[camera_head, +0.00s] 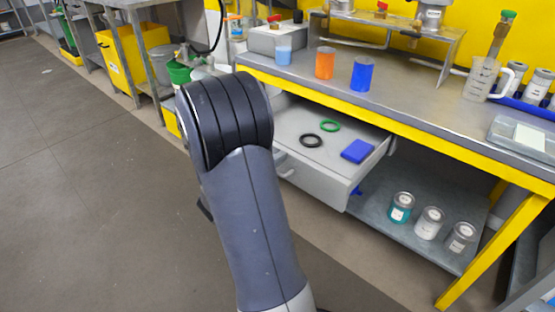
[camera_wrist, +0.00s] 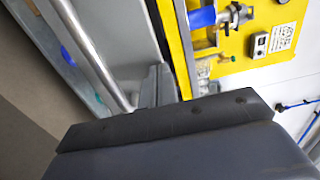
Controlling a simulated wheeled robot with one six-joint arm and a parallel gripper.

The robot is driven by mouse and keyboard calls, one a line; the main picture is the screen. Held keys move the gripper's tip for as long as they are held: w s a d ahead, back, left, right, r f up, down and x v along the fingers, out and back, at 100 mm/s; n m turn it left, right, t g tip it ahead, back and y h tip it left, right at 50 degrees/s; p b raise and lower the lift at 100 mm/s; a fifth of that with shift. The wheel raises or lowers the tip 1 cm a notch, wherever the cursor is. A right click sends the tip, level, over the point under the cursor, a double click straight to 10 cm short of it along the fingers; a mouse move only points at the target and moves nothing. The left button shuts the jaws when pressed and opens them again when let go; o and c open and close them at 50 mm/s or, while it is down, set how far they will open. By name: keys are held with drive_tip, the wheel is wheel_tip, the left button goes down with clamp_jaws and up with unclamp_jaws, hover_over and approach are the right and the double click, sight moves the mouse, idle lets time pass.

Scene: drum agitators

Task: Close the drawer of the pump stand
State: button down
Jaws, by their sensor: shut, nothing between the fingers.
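The pump stand's grey drawer (camera_head: 325,182) is pulled out below the yellow-edged bench top in the head view. Its handle (camera_head: 287,173) shows on the front, just right of my arm, which hides the drawer's left end. A black ring (camera_head: 312,140), a green ring (camera_head: 330,126) and a blue block (camera_head: 357,151) lie in it. My gripper is hidden behind the arm in the head view. In the wrist view my gripper (camera_wrist: 158,84) is shut and empty, close to a grey panel (camera_wrist: 115,35) and a metal bar (camera_wrist: 92,55). Contact cannot be told.
The bench top (camera_head: 420,98) above the drawer carries orange and blue beakers (camera_head: 325,63) and a clear jug (camera_head: 481,78). Several cans (camera_head: 429,223) stand on the lower shelf (camera_head: 385,222). A yellow leg (camera_head: 495,252) stands at right. The floor (camera_head: 90,190) at left is clear.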

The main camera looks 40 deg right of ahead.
drive_tip(key=shift+d, duration=0.15)
drive_tip(key=d+b, duration=0.1)
drive_tip(key=d, duration=0.8)
drive_tip(key=w+d+b, duration=0.1)
drive_tip(key=d+b, duration=0.1)
drive_tip(key=d, duration=0.8)
drive_tip(key=w+d+b, duration=0.1)
drive_tip(key=d+b, duration=0.1)
drive_tip(key=d, duration=0.7)
drive_tip(key=shift+w+d, duration=0.1)
drive_tip(key=shift+d, duration=0.1)
drive_tip(key=shift+d+r, duration=0.15)
drive_tip(key=shift+r, duration=0.05)
